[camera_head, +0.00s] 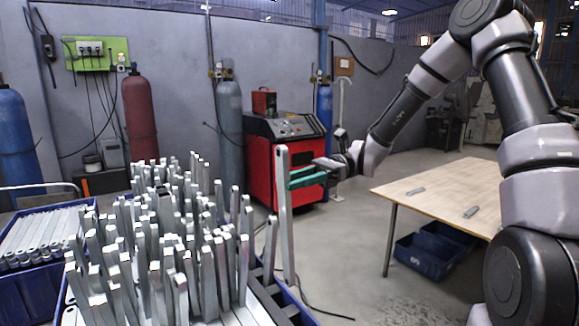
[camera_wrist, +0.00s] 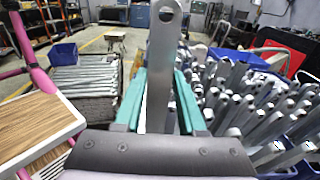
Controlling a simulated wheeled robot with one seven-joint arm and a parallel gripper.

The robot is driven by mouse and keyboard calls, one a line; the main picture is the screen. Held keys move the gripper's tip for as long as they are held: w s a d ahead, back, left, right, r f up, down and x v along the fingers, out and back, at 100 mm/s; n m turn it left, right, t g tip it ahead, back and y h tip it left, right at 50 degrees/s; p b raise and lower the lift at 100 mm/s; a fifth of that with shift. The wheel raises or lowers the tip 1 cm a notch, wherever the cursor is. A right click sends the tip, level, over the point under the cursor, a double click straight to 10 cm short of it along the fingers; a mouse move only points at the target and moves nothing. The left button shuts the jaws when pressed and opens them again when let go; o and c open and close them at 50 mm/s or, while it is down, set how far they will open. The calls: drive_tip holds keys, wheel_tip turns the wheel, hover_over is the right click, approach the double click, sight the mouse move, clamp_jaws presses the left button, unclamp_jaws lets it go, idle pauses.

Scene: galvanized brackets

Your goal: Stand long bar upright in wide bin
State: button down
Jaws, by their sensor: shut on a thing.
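My gripper (camera_head: 307,177) has green fingers and is shut on a long grey metal bar (camera_head: 284,215). The bar stands nearly upright in the grip, with a hole near its top end. In the wrist view the bar (camera_wrist: 164,60) rises between the two green fingers (camera_wrist: 160,100). The wide bin (camera_head: 261,300), blue-rimmed and full of upright metal bars, is left of the held bar. The held bar's lower end is by the bin's right side in the head view; I cannot tell whether it touches anything.
Many upright bars (camera_head: 165,235) crowd the bin. A blue bin of bars lying flat (camera_head: 40,235) is at the far left. A wooden table (camera_head: 440,190) with two small pieces stands at the right, with blue crates (camera_head: 425,255) below. A red machine (camera_head: 290,150) stands behind.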

sight(290, 244)
drive_tip(key=shift+y, duration=0.3)
drive_tip(key=shift+s+a+f, duration=0.1)
drive_tip(key=shift+a+f, duration=0.05)
drive_tip(key=shift+f, duration=2.45)
drive_tip(key=shift+s+a+f, duration=0.1)
drive_tip(key=shift+f, duration=2.55)
drive_tip(key=shift+a+f, duration=0.15)
drive_tip(key=shift+f, duration=2.45)
drive_tip(key=shift+c, duration=2)
unclamp_jaws()
drive_tip(key=v, duration=1.1)
drive_tip(key=shift+a+f, duration=0.1)
